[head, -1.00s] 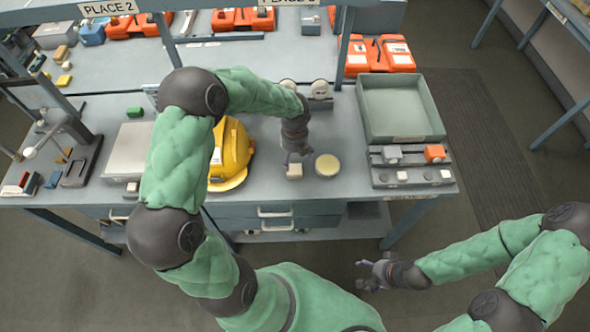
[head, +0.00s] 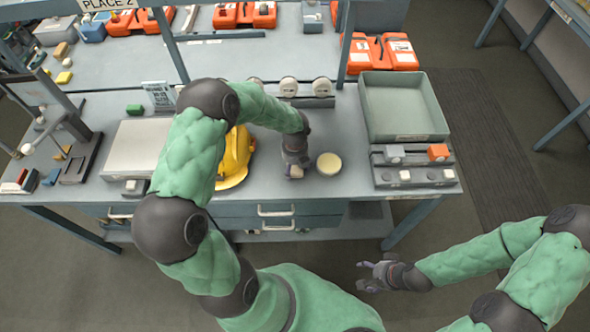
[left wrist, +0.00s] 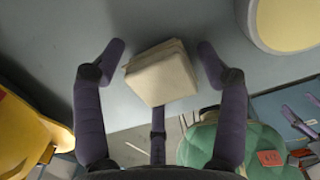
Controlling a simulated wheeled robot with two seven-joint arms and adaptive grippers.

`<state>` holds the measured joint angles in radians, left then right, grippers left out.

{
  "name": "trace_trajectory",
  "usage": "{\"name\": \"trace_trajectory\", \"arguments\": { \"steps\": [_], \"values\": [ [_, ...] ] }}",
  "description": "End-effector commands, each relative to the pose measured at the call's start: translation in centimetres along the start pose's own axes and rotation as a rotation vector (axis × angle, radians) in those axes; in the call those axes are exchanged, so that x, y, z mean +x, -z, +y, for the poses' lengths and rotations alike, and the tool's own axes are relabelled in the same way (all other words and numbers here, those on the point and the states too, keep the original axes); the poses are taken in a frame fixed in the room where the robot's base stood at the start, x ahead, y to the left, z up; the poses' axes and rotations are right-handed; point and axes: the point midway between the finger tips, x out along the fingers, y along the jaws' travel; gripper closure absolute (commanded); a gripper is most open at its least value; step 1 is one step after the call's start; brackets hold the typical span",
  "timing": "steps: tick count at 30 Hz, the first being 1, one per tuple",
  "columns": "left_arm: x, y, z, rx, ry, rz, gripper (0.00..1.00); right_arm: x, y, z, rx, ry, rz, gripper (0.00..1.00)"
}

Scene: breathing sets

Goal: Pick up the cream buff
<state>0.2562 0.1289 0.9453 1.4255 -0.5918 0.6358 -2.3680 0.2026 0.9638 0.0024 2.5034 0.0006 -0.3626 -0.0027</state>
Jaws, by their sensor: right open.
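The cream buff, a small pale block (left wrist: 160,78), lies on the grey bench (head: 345,150) near its front edge. My left gripper (head: 295,173) is over the block and largely hides it in the head view. In the left wrist view my left gripper (left wrist: 161,52) is open, with one finger on each side of the block and gaps between. A third finger-like part shows below the block. My right gripper (head: 362,275) is open and empty, in front of the bench, low and away from it.
A round cream disc (head: 329,163) stands just right of my left gripper. A yellow helmet (head: 236,160) is to its left. A grey tray (head: 402,105) and a dark rack (head: 412,168) are at the right. White round gauges (head: 289,87) are behind.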

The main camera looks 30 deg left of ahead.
Motion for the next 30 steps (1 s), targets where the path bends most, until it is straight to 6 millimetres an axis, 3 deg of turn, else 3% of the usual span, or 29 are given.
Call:
{"name": "trace_trajectory", "arguments": {
  "steps": [1, 3, 17, 25, 30],
  "values": [
    [0.0, 0.0, 0.0, 0.0, 0.0, 0.0, 0.52, 0.0, 0.0, 0.0, 0.0, 0.0, 0.0, 0.25],
    [0.0, 0.0, 0.0, 0.0, 0.0, 0.0, 0.7, 0.0, 0.0, 0.0, 0.0, 0.0, 0.0, 0.25],
    [-0.3, 0.0, 0.0, 0.0, 0.0, 0.0, 0.71, -0.1, 0.0, 0.0, 0.0, 0.0, 0.0, 0.25],
    [-3.4, -0.1, -0.1, -0.001, 0.001, -0.004, 0.71, -0.8, 0.0, -0.3, 0.0, 0.0, 0.0, 0.25],
    [-6.6, 2.5, -0.8, 0.003, 0.001, -0.003, 0.71, -1.5, -0.1, -0.5, 0.0, 0.0, 0.0, 0.25]
  ]
}}
